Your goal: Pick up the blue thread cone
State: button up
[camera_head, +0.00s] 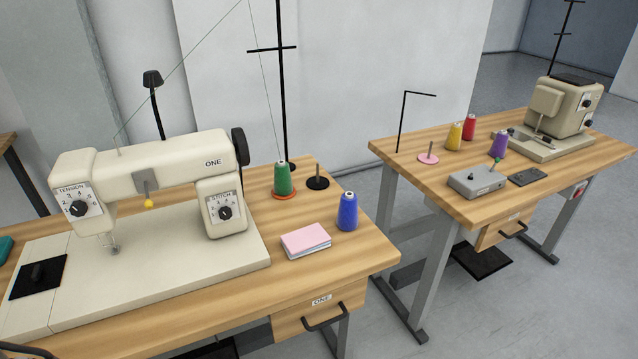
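The blue thread cone (347,212) stands upright on the near wooden table (365,255), close to its right edge. It is right of a pink pad (306,240) and stands apart from it. A green thread cone (283,179) stands on an orange-red disc behind the pad. My gripper is not in view, so its state and its distance from the blue cone do not show.
A sewing machine (150,175) marked ONE fills the table's left. A thin black thread stand (282,90) and a black spool holder (317,182) are behind the cones. A second table (450,190) on the right holds yellow, red and purple cones. A floor gap separates the tables.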

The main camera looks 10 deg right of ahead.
aim_at(347, 219)
jog(key=l+u, duration=0.85)
jog(key=u, duration=0.2)
